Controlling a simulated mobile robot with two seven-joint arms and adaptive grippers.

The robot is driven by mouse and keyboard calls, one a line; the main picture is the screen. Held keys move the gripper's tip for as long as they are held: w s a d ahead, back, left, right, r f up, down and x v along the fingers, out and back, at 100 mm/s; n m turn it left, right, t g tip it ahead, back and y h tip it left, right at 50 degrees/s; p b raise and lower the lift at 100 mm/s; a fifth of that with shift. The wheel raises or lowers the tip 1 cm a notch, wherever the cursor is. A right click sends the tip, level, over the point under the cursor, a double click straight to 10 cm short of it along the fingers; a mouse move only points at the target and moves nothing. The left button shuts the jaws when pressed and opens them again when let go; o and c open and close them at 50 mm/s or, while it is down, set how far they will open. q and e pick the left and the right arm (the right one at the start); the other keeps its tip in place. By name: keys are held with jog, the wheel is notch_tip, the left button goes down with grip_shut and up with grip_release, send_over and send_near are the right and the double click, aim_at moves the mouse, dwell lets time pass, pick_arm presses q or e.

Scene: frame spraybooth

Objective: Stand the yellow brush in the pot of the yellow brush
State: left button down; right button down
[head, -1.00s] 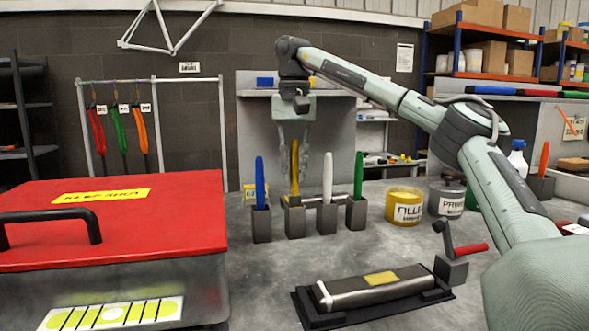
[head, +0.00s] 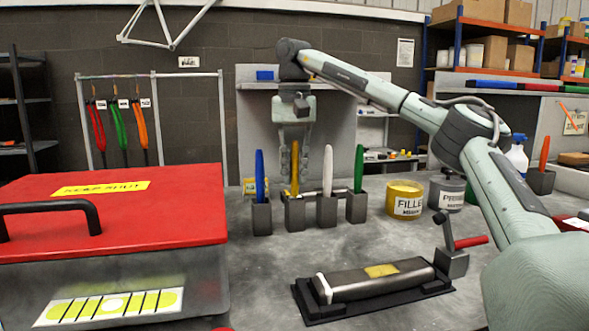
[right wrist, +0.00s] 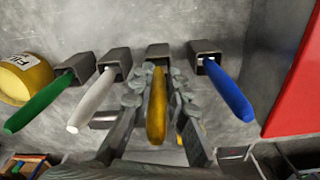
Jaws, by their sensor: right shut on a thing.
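The yellow brush (head: 295,176) stands about upright at its dark grey pot (head: 295,214), second from the left in the row. Its lower end meets the pot's mouth; how deep it sits is hidden. My right gripper (head: 295,160) points down from above, shut on the brush's handle. In the right wrist view, the fingers (right wrist: 156,95) lie on both sides of the yellow handle (right wrist: 157,115), and the pot (right wrist: 160,52) is just beyond them. My left gripper is not in view.
The blue brush (head: 260,176) is close on the left, the white brush (head: 327,172) and green brush (head: 359,168) on the right, each in a pot. A filler can (head: 405,200) stands further right. A red-lidded box (head: 150,205) fills the left.

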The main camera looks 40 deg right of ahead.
jog(key=c, duration=1.4)
grip_release()
notch_tip(320, 180, up, 12)
jog(key=shift+s, duration=0.1)
jog(key=shift+a+f, duration=0.1)
jog(key=shift+f, duration=0.05)
